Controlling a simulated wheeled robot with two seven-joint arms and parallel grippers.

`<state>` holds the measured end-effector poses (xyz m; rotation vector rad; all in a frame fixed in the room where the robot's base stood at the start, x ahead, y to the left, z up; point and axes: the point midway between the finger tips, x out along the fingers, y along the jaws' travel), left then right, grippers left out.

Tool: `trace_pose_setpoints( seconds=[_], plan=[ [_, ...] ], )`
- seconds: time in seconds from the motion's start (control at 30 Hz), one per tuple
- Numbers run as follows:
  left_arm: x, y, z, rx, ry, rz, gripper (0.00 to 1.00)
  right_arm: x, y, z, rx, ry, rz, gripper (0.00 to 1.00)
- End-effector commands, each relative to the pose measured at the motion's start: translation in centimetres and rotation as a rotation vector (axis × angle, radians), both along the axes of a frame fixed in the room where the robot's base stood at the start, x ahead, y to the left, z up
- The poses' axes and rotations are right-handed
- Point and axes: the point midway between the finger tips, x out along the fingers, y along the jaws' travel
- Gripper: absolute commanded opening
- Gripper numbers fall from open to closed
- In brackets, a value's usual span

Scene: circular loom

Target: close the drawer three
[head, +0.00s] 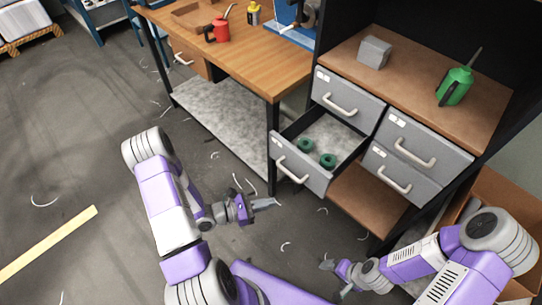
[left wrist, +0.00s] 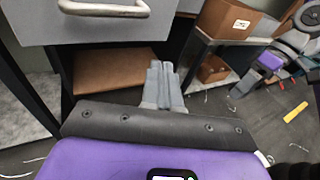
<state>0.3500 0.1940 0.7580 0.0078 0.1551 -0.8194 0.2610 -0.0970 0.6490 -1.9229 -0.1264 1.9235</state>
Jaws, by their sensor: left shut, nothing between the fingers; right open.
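One grey drawer (head: 299,172), the lower left of the cabinet's drawers, stands pulled out, with green ring-shaped parts (head: 317,153) inside. I cannot read its label. My left gripper (head: 273,202) is shut and empty, below and in front of this drawer's front, apart from it. In the left wrist view the fingers (left wrist: 163,77) are together below a grey drawer front (left wrist: 40,24) with its handle (left wrist: 104,9). My right gripper (head: 325,265) is open and empty, low over the floor below the cabinet.
The other grey drawers (head: 349,97) are shut. A wooden workbench (head: 262,67) stands to the left. Curled shavings lie on the floor.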

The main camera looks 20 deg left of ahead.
Motion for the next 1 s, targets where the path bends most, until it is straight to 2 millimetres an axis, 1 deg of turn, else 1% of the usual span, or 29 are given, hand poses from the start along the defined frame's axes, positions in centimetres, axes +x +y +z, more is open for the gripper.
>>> trace_pose_setpoints(
  seconds=[0.03, 0.1, 0.2, 0.3, 0.37, 0.47, 0.57, 0.8, 1.0],
  plan=[
    [1.2, 2.8, 0.5, -0.017, -0.031, 0.129, 0.0, 0.0, 0.0, 0.0, 0.0, 0.0, 0.0, 0.89],
    [2.3, 6.0, 1.1, -0.03, -0.075, 0.271, 0.0, 0.0, 0.0, 0.0, 0.0, 0.0, 0.0, 0.89],
    [3.0, 9.2, 1.8, -0.033, -0.122, 0.404, 0.0, 0.0, 0.0, 0.0, 0.0, 0.0, 0.0, 0.89],
    [3.4, 10.6, 2.1, -0.033, -0.146, 0.463, 0.0, 0.0, 0.0, 0.0, 0.0, 0.0, 0.0, 0.89],
    [3.8, 10.8, 2.2, -0.033, -0.152, 0.475, 0.0, 0.0, 0.0, -0.1, 0.0, 0.0, 0.0, 0.89],
    [5.0, 10.2, 2.2, -0.033, -0.154, 0.473, 0.0, 0.0, 0.0, -0.3, 0.0, 0.0, 0.0, 0.89],
    [6.8, 9.5, 2.2, -0.034, -0.154, 0.47, 0.0, 0.0, 0.0, -0.6, 0.0, 0.0, 0.0, 0.89],
    [11.8, 7.7, 2.1, -0.034, -0.153, 0.47, 0.0, 0.0, 0.0, -1.5, 0.0, 0.0, 0.0, 0.89],
    [14.8, 6.6, 2.1, -0.034, -0.151, 0.471, 0.0, 0.0, 0.0, -2.1, 0.0, 0.0, 0.0, 0.89]
  ],
)
